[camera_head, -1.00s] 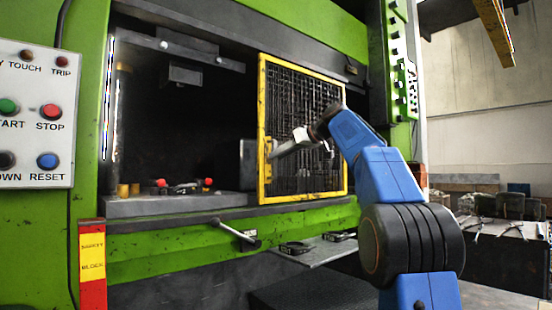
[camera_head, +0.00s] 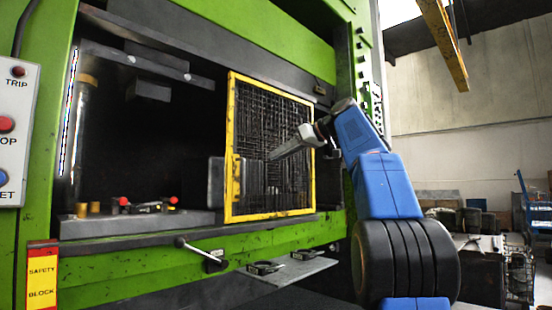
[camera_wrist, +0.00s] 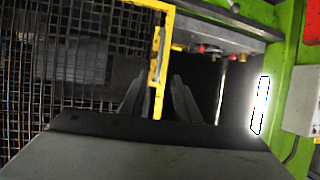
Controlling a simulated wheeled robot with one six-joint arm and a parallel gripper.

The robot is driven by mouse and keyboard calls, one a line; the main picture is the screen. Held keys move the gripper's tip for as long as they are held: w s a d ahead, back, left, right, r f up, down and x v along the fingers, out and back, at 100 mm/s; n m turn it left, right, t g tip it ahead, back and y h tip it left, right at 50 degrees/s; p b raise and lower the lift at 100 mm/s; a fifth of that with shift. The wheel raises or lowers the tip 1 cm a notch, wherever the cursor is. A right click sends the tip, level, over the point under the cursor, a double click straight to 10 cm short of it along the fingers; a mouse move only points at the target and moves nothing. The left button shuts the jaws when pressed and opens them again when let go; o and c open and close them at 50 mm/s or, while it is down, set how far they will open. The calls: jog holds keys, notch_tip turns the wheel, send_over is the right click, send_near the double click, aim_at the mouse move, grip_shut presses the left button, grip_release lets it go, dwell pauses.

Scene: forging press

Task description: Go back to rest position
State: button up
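My gripper (camera_head: 272,157) is in front of the yellow-framed mesh gate (camera_head: 231,200) of the green press, pointing left in the head view. My arm is bent, with the gripper held at about the height of the gate's middle.
Red-tipped parts (camera_head: 148,206) lie on the press bed (camera_head: 140,225). A lever (camera_head: 200,253) and a small shelf (camera_head: 295,270) jut from the front. A button panel (camera_head: 12,130) is at left. A cluttered bench (camera_head: 480,250) stands at right.

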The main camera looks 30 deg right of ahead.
dwell(0.5)
jog(key=s+a+f+m+g+h, duration=0.1)
jog(key=s+a+f+m, duration=0.1)
jog(key=s+a+f, duration=0.55)
jog(key=s+a+f+m+g+h, duration=0.15)
jog(key=a+f, duration=0.25)
jog(key=f, duration=0.7)
jog(key=s+a+f+m+g, duration=0.1)
jog(key=s+a+f+g, duration=0.1)
jog(key=s+a+f, duration=0.6)
jog(key=s+f+g+h, duration=0.1)
jog(key=s+f, duration=0.6)
jog(key=f, duration=0.4)
jog(key=s+f+h, duration=0.1)
jog(key=s+f, duration=0.6)
jog(key=f, duration=0.5)
jog(key=s+f+g+h, duration=0.1)
jog(key=s+f, duration=0.6)
jog(key=f, duration=0.5)
jog(key=shift+s+a+m+g, duration=0.15)
jog(key=shift+s+m+g, duration=0.05)
jog(key=shift+m+g, duration=0.2)
